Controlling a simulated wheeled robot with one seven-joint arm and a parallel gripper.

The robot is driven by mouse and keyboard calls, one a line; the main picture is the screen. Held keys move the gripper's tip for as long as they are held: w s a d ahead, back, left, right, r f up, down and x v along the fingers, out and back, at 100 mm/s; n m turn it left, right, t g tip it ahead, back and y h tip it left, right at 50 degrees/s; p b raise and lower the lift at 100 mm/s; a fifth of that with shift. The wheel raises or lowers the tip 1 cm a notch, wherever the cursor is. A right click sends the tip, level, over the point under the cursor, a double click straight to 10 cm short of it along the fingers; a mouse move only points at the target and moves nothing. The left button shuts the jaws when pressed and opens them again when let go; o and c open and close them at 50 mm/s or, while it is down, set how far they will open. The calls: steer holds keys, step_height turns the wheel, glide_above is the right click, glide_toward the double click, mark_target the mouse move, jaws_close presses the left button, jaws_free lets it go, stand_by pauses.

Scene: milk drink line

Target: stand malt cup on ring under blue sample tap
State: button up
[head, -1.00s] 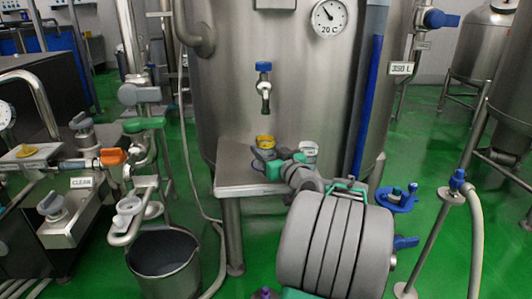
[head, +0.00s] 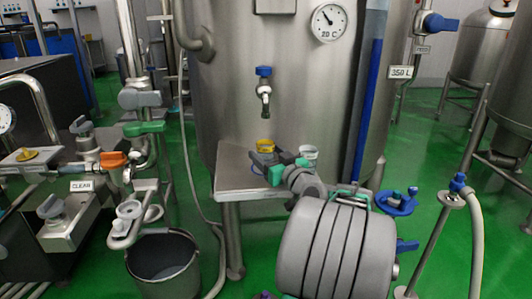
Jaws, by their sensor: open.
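The blue sample tap (head: 264,84) sticks out from the front of the steel tank. Below it, a yellow cup (head: 265,145) and a pale grey-white cup (head: 308,153) are at the small steel table (head: 232,180). I cannot read any label that tells which is the malt cup. My gripper (head: 265,158) is open at the near side of the yellow cup, its dark fingers covering the cup's lower part. I cannot tell whether they touch it.
My grey arm fills the lower middle. The tank (head: 230,90) stands right behind the table. A grey bucket (head: 163,268) and pipework with valves are on the left. A hose stand (head: 433,235) is on the right. The table's left front part is bare.

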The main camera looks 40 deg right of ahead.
steer(key=v, duration=1)
steer(key=shift+d+p, duration=0.1)
steer(key=shift+p, duration=0.3)
steer(key=shift+s, duration=0.55)
